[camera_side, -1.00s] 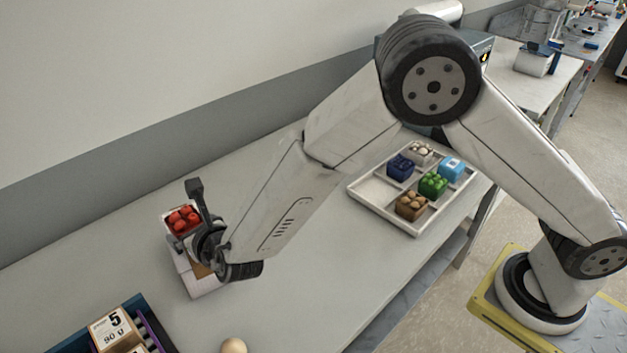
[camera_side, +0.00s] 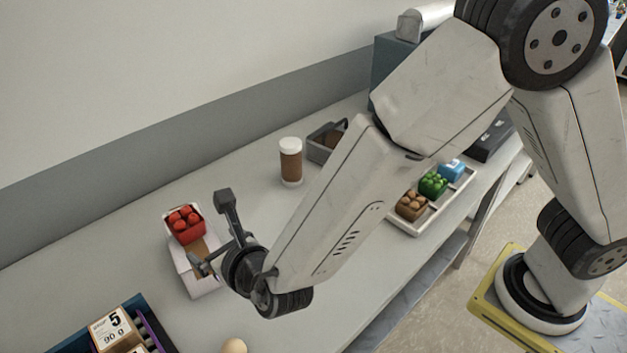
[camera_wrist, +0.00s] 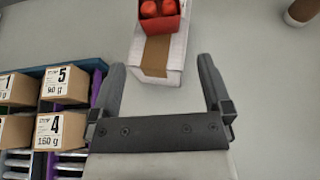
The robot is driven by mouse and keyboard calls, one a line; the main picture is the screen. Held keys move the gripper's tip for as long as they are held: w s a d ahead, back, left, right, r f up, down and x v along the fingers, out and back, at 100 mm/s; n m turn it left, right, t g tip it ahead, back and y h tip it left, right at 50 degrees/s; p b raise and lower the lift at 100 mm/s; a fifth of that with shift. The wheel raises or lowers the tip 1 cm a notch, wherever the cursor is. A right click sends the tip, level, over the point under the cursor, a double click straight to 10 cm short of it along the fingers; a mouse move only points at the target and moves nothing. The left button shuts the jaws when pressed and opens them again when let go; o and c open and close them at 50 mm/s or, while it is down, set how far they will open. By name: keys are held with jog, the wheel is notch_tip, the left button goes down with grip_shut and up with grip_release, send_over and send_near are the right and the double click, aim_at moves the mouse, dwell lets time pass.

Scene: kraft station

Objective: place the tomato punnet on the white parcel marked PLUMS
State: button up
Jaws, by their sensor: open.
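The tomato punnet (camera_side: 184,222) is a red tray of red tomatoes. It rests on the far end of a white parcel (camera_side: 205,283) with a brown strip along its top; no PLUMS marking is readable. In the wrist view the punnet (camera_wrist: 160,22) shows at the top edge, cut off, on the parcel (camera_wrist: 180,48). My gripper (camera_side: 212,228) is open and empty, its fingers apart from the punnet, on the near side of it. In the wrist view the gap between my fingertips (camera_wrist: 162,62) lies over the near part of the parcel.
A blue crate (camera_side: 140,300) with boxes labelled by number and weight stands front left. A brown cup with a white lid (camera_side: 290,162) and a grey bin (camera_side: 322,143) stand behind my arm. A white tray of punnets (camera_side: 418,226) is at the right. An egg-like object (camera_side: 233,346) lies at the front.

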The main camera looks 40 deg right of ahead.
dwell(0.4)
jog(key=s+d+f+m+g+h, duration=0.2)
jog(key=d+m+g+h, duration=0.35)
jog(key=d+m, duration=0.95)
jog(key=s+d+m+g+y, duration=0.2)
jog(key=s+d+m, duration=0.3)
jog(key=m, duration=0.5)
jog(key=s+d+m+g+y, duration=0.3)
jog(key=s+d+m, duration=0.2)
jog(key=d+m, duration=0.5)
jog(key=shift+r+m, duration=0.4)
jog(key=shift+m, duration=0.1)
